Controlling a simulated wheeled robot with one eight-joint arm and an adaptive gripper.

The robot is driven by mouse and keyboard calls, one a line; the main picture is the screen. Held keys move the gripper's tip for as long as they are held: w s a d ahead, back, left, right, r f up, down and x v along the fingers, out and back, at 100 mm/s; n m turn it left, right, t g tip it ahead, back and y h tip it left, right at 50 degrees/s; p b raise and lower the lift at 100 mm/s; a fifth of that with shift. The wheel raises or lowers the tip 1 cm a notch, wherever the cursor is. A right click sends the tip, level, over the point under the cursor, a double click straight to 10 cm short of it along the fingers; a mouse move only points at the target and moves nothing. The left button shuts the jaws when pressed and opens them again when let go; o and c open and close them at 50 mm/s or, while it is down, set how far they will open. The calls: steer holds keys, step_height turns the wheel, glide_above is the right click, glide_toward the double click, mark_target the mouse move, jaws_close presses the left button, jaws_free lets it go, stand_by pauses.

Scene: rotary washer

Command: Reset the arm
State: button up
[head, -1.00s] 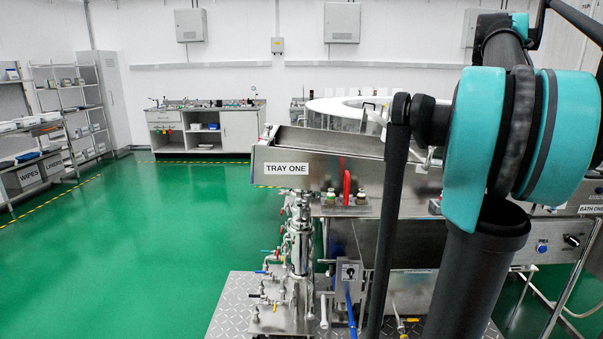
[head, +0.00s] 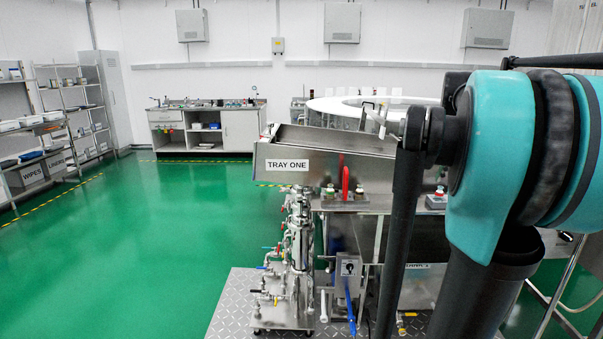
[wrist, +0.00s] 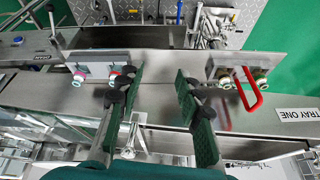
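My gripper (wrist: 160,85) shows in the wrist view with its two green-padded fingers spread apart and nothing between them. It appears above a steel machine top, between two bracketed plates with fittings; the gap to the metal cannot be told. The right plate carries a red handle (wrist: 249,90). In the head view my arm, with its teal joint, fills the right side, and my gripper cannot be made out there.
The steel tray labelled TRAY ONE (head: 330,170) stands close to the left of my arm, above pipes and valves (head: 300,260). A round white washer (head: 370,108) is behind it. Shelves (head: 75,115) and a workbench (head: 205,130) stand farther off. Open green floor (head: 130,240) lies left.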

steer(key=s+a+f+n, duration=0.1)
steer(key=s+a+f, duration=0.2)
steer(key=a+f, duration=0.35)
steer(key=s+a+f, duration=0.3)
steer(key=a+f, duration=0.1)
steer(key=f, duration=0.6)
steer(key=s+a+f+n, duration=0.1)
steer(key=s+a+f, duration=0.3)
steer(key=s+f, duration=0.3)
steer(key=s+a+f, duration=0.3)
steer(key=s+f, duration=0.5)
steer(key=f, duration=0.2)
steer(key=shift+a+n, duration=0.35)
steer(key=shift+n, duration=0.05)
steer(key=shift+r, duration=0.1)
